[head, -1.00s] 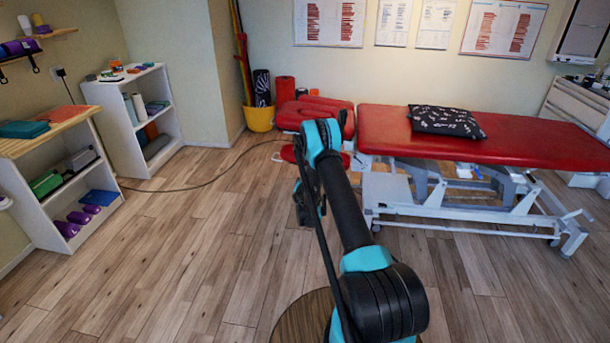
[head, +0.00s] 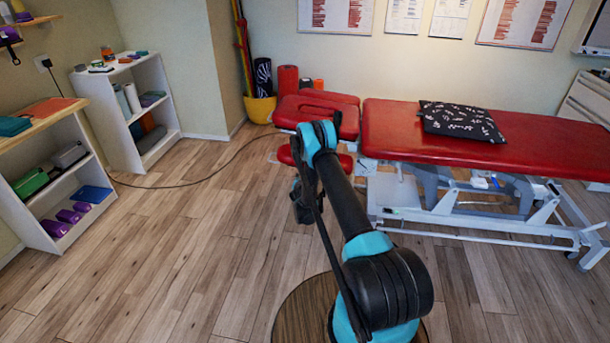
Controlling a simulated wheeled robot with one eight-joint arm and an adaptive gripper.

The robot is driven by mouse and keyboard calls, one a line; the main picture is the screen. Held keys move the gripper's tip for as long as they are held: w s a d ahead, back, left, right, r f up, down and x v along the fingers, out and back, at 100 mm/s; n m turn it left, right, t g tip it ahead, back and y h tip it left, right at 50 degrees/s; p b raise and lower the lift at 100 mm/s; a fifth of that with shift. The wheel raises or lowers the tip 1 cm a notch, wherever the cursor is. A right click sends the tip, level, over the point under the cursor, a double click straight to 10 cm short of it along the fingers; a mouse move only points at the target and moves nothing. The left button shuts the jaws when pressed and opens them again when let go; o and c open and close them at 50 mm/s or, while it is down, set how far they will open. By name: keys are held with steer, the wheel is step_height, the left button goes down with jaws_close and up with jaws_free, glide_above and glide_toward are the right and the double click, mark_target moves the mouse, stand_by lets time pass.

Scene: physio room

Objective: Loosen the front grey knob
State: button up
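A red treatment table (head: 550,140) with a white metal frame stands at the back right, and its split head section (head: 312,110) points left. I cannot make out a grey knob on it; the area under the head section is small and partly behind my arm. My gripper (head: 301,212) hangs at the far end of my arm, dark, in front of the head section and low. Its fingers are too small and dark to tell whether they are open or shut.
A patterned black pillow (head: 460,121) lies on the table. A yellow bucket (head: 260,109) holds rolls by the wall. White shelves (head: 130,128) line the left. A cable (head: 190,184) crosses the otherwise clear floor.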

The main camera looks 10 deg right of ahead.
steer(key=shift+w+f, duration=0.1)
steer(key=shift+w, duration=0.15)
steer(key=shift+c, duration=0.6)
jaws_close()
steer(key=shift+n+h, duration=0.3)
steer(key=shift+n, duration=0.2)
steer(key=shift+d+n+g+h, duration=0.15)
steer(key=shift+n+g+h, duration=0.15)
steer(key=shift+n+h, duration=0.15)
steer(key=shift+o, duration=0.6)
jaws_free()
